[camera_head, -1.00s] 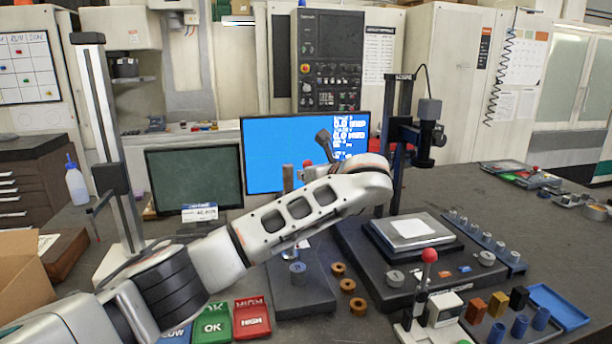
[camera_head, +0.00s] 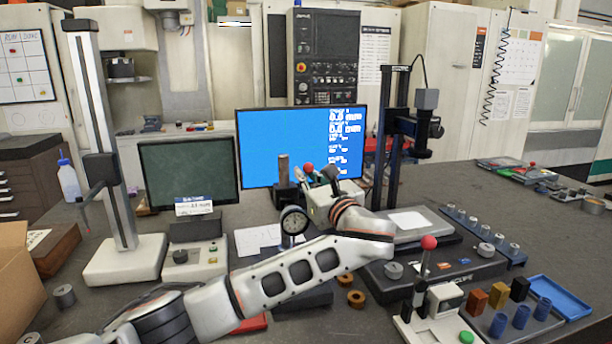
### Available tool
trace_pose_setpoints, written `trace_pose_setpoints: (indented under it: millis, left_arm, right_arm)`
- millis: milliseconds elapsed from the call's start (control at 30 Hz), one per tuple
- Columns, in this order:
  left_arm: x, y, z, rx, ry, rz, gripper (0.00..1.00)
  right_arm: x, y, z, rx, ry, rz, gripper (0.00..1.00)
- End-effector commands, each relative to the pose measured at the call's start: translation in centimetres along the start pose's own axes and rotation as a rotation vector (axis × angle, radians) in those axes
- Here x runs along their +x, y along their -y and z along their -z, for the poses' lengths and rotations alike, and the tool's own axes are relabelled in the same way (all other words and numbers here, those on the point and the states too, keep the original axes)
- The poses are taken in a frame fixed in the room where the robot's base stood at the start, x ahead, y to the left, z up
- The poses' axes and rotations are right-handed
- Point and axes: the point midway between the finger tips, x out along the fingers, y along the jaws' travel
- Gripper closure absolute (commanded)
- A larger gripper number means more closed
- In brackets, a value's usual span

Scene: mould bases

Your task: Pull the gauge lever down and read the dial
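A round dial gauge (camera_head: 294,221) with a pale face hangs on a dark stand (camera_head: 284,172) in the middle; its reading is too small to tell. A red ball knob (camera_head: 308,168) shows just right of the stand's top. A second lever with a red knob (camera_head: 429,243) stands upright on a small white device (camera_head: 416,326) at the front right. I cannot tell which one is the gauge lever. My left gripper (camera_head: 329,174) is small and dark, right of the first red knob. Its fingers are too unclear to tell open from shut, or touching from apart. My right gripper is out of view.
A blue-screened monitor (camera_head: 285,150) stands behind the gauge. A tall height stand (camera_head: 100,130) is at left and a dark column stand (camera_head: 392,150) at right. Brass rings (camera_head: 355,298) lie in front. A blue tray (camera_head: 560,302) is at the right. My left forearm crosses the front.

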Motion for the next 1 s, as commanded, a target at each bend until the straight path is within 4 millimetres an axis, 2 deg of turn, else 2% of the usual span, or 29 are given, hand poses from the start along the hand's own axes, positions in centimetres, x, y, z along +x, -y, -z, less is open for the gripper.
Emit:
trace_pose_setpoints:
  millis: [233,367,733,1000]
  left_arm:
    - [0.0,0.0,0.0,0.0,0.0,0.0,0.87]
    - [0.1,0.1,-0.7,-0.001,0.001,0.0,0.87]
    - [0.5,0.9,-7.2,-0.005,0.005,0.003,0.87]
    - [0.9,1.1,-9.8,-0.001,0.001,0.0,0.87]
  right_arm:
    - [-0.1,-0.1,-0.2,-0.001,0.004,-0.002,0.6]
    - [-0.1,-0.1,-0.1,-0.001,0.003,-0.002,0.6]
    - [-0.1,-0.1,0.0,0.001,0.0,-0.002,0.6]
    - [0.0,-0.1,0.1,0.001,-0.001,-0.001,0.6]
